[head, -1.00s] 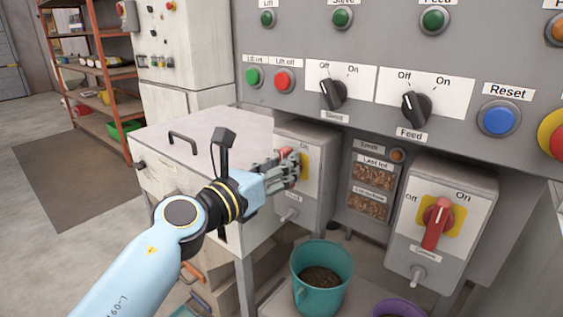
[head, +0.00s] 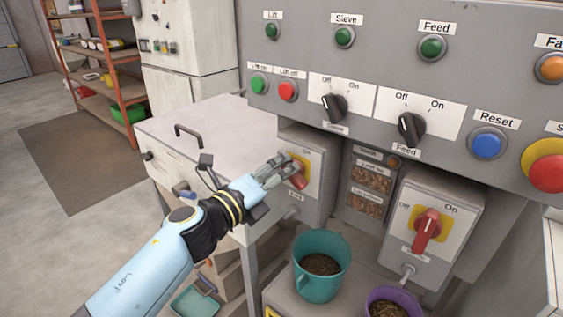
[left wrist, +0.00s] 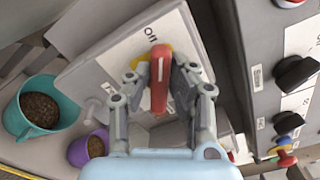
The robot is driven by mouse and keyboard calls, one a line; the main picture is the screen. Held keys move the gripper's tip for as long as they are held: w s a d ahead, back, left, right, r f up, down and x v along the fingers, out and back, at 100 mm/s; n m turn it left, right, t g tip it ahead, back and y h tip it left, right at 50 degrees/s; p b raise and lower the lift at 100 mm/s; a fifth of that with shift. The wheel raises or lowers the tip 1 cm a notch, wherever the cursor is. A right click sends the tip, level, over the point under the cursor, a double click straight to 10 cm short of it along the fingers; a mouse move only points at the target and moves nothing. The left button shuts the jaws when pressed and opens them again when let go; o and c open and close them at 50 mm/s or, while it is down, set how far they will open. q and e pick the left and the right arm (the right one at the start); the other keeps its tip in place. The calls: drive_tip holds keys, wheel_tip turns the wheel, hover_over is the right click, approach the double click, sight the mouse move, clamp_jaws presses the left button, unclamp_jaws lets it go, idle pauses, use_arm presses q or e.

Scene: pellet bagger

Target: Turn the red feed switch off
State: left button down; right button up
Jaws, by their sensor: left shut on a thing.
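A grey switch box (head: 316,190) with a red rotary handle (head: 299,181) on a yellow plate stands below the panel's left part. Its lower label seems to read "Feed", and "On" shows at its upper right. My left gripper (head: 285,170) is shut on this red handle, its fingers partly covering the handle and plate. In the left wrist view the handle (left wrist: 160,80) stands between the fingers (left wrist: 161,70), with an "Off" label near its upper end. The handle's exact setting is hard to tell. My right gripper is not in view.
A similar box (head: 437,222) with a red switch (head: 427,231) stands to the right. A teal bucket (head: 321,266) and a purple bucket (head: 394,303) of pellets stand below. The panel (head: 330,55) above carries black knobs and a red stop button (head: 548,173).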

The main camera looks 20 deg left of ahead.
use_arm(q)
drive_tip(key=shift+w+f+n+p, duration=0.15)
drive_tip(key=shift+n+p, duration=1.25)
drive_tip(key=shift+n, duration=1.7)
drive_tip(key=c, duration=1.2)
unclamp_jaws()
drive_tip(key=shift+f, duration=0.15)
drive_tip(key=v, duration=1.2)
